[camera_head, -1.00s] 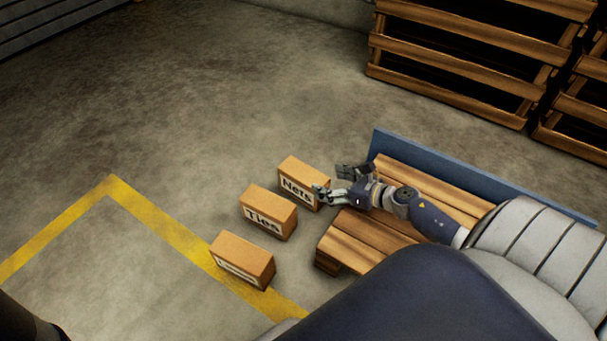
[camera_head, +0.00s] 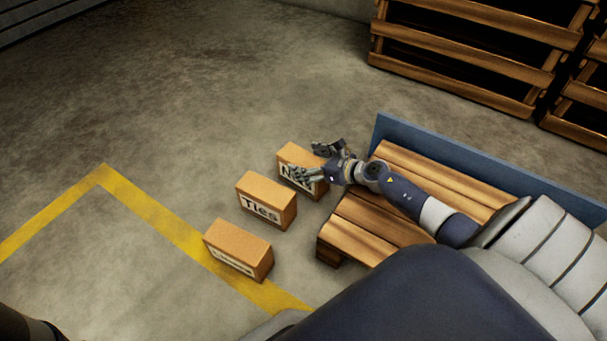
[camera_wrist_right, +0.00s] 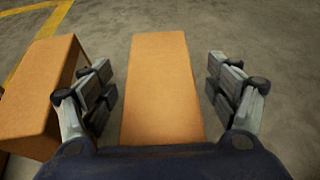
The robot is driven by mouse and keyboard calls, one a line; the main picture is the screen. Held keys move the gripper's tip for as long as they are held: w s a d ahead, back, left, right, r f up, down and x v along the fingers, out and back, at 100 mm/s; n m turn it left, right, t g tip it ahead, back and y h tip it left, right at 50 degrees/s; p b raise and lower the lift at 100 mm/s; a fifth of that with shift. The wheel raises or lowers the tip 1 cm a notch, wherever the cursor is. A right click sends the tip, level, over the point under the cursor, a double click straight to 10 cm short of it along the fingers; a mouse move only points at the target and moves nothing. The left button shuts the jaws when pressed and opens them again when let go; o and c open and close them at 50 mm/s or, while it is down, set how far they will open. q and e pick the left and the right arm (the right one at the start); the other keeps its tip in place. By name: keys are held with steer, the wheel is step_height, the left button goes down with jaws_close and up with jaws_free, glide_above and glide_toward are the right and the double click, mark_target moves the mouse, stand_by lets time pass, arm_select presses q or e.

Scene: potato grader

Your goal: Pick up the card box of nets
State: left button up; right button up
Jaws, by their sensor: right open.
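The card box of nets (camera_head: 290,155) stands on the concrete floor, its white label partly hidden by my right gripper (camera_head: 306,160). In the right wrist view the nets box (camera_wrist_right: 162,85) lies lengthwise between the two fingers of my right gripper (camera_wrist_right: 165,88). The fingers are spread wide, with a gap on each side of the box, so they do not grip it. My left gripper is not in view.
The Ties box (camera_head: 266,200) stands just beside the nets box, and a third labelled box (camera_head: 238,250) stands nearer. A wooden pallet (camera_head: 350,235) with a blue board (camera_head: 480,165) lies right. Wooden crates (camera_head: 475,60) stand behind. Floor at left is clear.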

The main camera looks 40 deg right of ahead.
steer(key=shift+x, duration=0.8)
steer(key=shift+c, duration=0.3)
steer(key=c, duration=1.7)
steer(key=shift+s+r, duration=0.1)
